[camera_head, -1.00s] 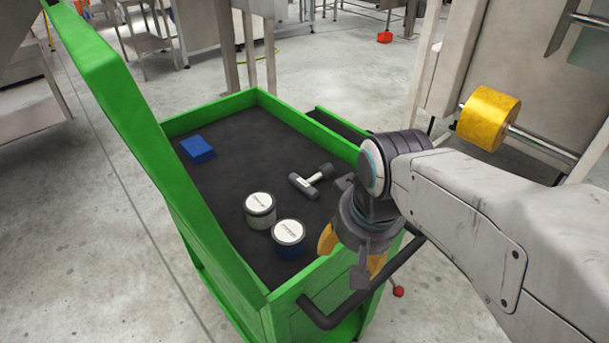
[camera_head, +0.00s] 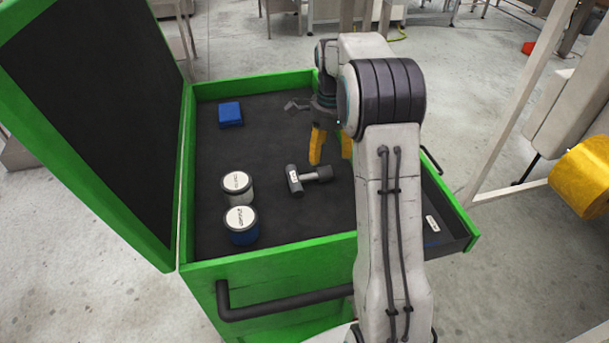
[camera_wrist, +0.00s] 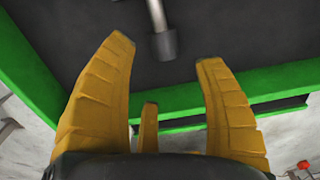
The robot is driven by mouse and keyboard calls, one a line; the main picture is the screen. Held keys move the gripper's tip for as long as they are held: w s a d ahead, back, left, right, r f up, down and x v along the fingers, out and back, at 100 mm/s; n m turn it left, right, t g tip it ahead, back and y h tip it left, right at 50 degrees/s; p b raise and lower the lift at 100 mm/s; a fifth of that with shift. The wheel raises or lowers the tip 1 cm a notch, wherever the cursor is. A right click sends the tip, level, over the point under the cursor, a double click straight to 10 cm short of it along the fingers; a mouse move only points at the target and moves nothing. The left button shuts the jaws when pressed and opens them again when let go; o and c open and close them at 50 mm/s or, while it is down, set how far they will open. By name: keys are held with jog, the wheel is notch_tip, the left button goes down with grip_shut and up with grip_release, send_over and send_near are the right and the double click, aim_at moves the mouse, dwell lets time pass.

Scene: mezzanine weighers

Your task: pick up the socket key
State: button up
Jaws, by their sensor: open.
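The socket key (camera_head: 294,180) looks like a T-shaped tool with a thick dark crossbar, a white label and a short stem with a dark end. It lies flat on the dark floor of the green cart's tray, right of two cans. My gripper (camera_head: 331,157) is open and empty, with yellow fingers pointing down, just beyond the key's stem end and apart from it. In the wrist view, the key's stem and grey socket end (camera_wrist: 164,45) show at the top, beyond my open fingers (camera_wrist: 163,55). The crossbar is out of that view.
Two white-lidded cans (camera_head: 237,185) (camera_head: 241,225) stand left of the key. A blue block (camera_head: 230,114) lies at the tray's far left. The green cart's rim (camera_head: 270,268) surrounds the tray, with a raised lid (camera_head: 85,100) at left. A narrow side compartment (camera_head: 458,232) at right holds a labelled item.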

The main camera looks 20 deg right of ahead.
aim_at(326, 168)
jog(key=shift+w+d+f, duration=0.2)
jog(key=shift+w+f, duration=0.05)
jog(key=shift+f, duration=0.35)
jog(key=shift+a+f, duration=0.15)
jog(key=shift+f, duration=3.25)
jog(key=shift+c, duration=0.2)
jog(key=c, duration=1.2)
jog(key=shift+o, duration=0.2)
jog(key=shift+w+r, duration=0.1)
jog(key=shift+r, duration=0.05)
